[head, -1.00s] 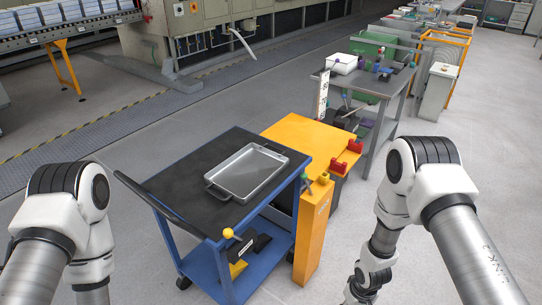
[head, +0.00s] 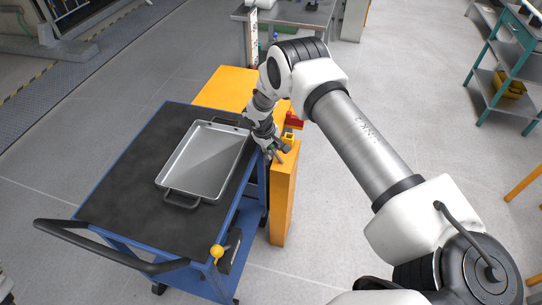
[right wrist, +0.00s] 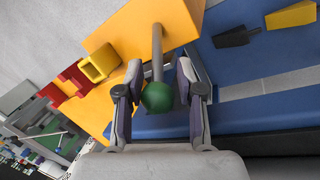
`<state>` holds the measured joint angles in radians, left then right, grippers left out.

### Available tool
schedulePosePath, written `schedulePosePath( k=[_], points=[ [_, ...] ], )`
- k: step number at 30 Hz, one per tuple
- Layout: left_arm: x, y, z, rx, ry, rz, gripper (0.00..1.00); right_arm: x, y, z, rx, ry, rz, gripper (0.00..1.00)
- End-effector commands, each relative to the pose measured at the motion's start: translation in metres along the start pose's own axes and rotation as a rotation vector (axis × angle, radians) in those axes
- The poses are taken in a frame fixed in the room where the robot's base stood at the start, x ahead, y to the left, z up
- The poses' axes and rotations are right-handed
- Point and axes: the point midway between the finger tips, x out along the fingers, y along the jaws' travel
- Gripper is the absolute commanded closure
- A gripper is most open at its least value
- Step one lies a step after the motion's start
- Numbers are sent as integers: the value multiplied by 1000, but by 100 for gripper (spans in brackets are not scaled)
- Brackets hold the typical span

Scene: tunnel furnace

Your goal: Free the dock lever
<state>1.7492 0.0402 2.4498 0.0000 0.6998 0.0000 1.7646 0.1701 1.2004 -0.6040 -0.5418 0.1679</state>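The dock lever is a grey rod with a green ball knob (right wrist: 158,96), seen in the right wrist view against the orange dock post (right wrist: 150,30). My right gripper (right wrist: 156,80) is open, with one finger on each side of the rod and knob. I cannot tell whether either finger touches it. In the head view my right gripper (head: 272,153) is at the top of the orange post (head: 283,195), beside the blue cart (head: 105,170); the lever is largely hidden there. My left gripper is out of view.
A metal tray (head: 172,188) lies on the cart's black top. A yellow ball handle (head: 217,251) stands at the cart's near end. A red block (head: 294,121) sits behind the post.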

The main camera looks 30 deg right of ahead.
Motion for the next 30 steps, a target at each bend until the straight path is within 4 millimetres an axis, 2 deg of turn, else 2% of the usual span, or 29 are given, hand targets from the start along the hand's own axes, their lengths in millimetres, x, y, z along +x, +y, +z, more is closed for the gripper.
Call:
schedulePosePath(
  k=[1,2,9,11,12,13,23,30],
  points=[
    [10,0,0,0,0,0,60,11,-1,0,1,1,0,63],
    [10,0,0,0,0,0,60,13,-1,0,1,0,0,63],
    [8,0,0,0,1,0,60,12,0,0,0,-1,-1,63],
    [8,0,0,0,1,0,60,12,0,1,0,-1,-1,80],
    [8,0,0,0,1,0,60,12,0,1,0,-1,-1,95],
    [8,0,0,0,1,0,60,12,0,1,0,-1,-1,100],
    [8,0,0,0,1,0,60,12,1,0,1,3,-2,100],
    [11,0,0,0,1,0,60,14,13,3,15,43,-26,100]
  ],
)
